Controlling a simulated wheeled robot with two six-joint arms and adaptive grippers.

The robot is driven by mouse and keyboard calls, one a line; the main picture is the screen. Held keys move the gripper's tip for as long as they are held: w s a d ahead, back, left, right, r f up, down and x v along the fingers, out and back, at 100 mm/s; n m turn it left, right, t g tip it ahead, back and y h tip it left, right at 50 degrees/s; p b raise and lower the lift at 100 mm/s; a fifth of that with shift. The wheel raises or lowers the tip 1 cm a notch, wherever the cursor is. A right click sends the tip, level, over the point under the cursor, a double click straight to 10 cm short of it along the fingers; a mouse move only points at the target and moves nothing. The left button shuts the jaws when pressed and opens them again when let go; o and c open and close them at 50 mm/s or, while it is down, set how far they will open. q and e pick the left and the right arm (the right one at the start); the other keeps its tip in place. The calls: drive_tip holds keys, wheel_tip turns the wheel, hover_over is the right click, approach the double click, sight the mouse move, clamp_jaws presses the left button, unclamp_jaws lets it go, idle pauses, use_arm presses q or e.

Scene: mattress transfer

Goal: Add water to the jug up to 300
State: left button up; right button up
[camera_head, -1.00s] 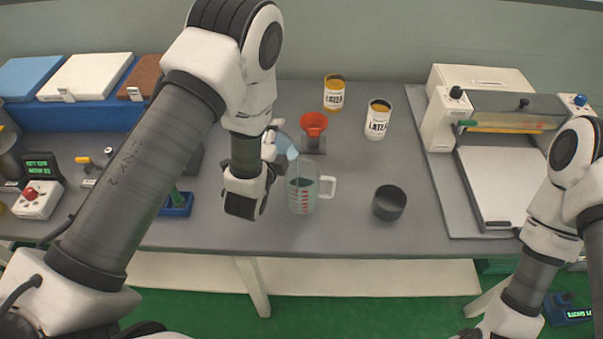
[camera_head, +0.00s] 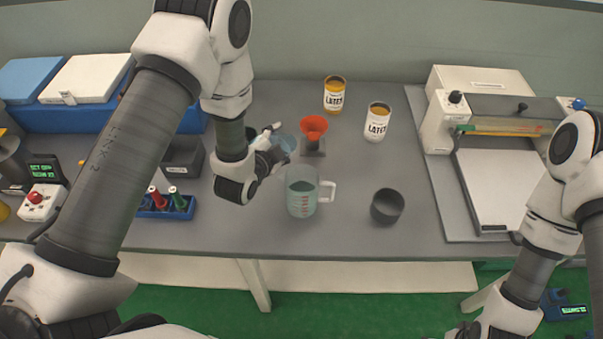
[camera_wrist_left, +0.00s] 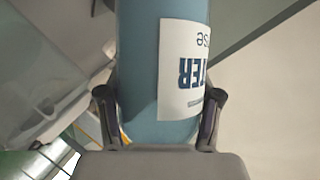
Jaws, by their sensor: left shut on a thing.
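The clear jug (camera_head: 302,198) stands upright on the grey bench, handle to the right, with red marks on its side. It holds pale greenish liquid; I cannot read the level against the marks. My left gripper (camera_head: 272,157) is shut around a blue bottle (camera_head: 285,142), behind and left of the jug and apart from its rim. In the left wrist view the bottle (camera_wrist_left: 140,55) sits between the fingers (camera_wrist_left: 160,108), its white label upside down and partly reading "TER". The bottle's mouth is not clear. My right gripper is out of view.
An orange funnel (camera_head: 314,126) on a dark stand is behind the jug. Two latex cans (camera_head: 334,95) (camera_head: 377,122) stand further back. A dark cup (camera_head: 387,206) is right of the jug. A blue rack (camera_head: 165,208) with coloured tubes is at left.

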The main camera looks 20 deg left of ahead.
use_arm(q)
drive_tip(key=shift+s+d+f+n+g+h, duration=0.15)
drive_tip(key=shift+f+n+g+h, duration=0.15)
drive_tip(key=shift+n, duration=0.2)
drive_tip(key=f+n, duration=0.1)
drive_tip(key=w+a+f+g+h, duration=0.1)
drive_tip(key=f+n+h+b, duration=0.1)
drive_tip(key=shift+w+a+n, duration=0.25)
drive_tip(key=shift+a+n, duration=0.05)
drive_tip(key=shift+a, duration=0.1)
drive_tip(key=shift+n+g+h, duration=0.5)
wheel_tip(320, 180, down, 5)
drive_tip(key=b, duration=0.4)
drive_tip(key=shift+a+f, duration=0.1)
drive_tip(key=shift+f, duration=0.1)
drive_tip(key=shift+w+a, duration=0.1)
drive_tip(key=shift+w, duration=0.05)
drive_tip(key=shift+w+a+f+n+h, duration=0.15)
drive_tip(key=shift+a+n+h, duration=0.15)
drive_tip(key=shift+n+h, duration=0.2)
drive_tip(key=shift+a+r+g, duration=0.1)
drive_tip(key=shift+r+g, duration=0.2)
drive_tip(key=r+p, duration=0.1)
drive_tip(key=r, duration=0.1)
drive_tip(key=r+p, duration=0.2)
drive_tip(key=shift+d+r, duration=0.2)
drive_tip(key=shift+r, duration=0.2)
drive_tip(key=shift+a+f, duration=0.1)
